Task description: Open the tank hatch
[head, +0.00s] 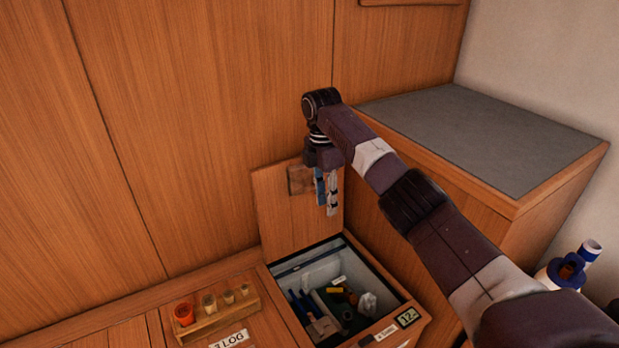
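A wooden hatch lid (272,215) stands raised, nearly upright, at the back of a square opening in the bench. A small wooden block (300,180) is on its face. The opened compartment (390,295) below has pale walls and holds several small items. I cannot read a label that names it as the tank. My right gripper (326,205) points down in front of the lid's right part, just right of the block. Its fingers look close together; whether they touch the lid or hold anything is unclear. My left gripper is not in view.
A wooden rack (218,320) with an orange cup and small vials stands left of the opening. A label ending in LOG (229,340) lies in front. A small display (408,317) is on the front rim. A grey-topped cabinet (480,135) stands right. Blue-and-white items (568,268) are far right.

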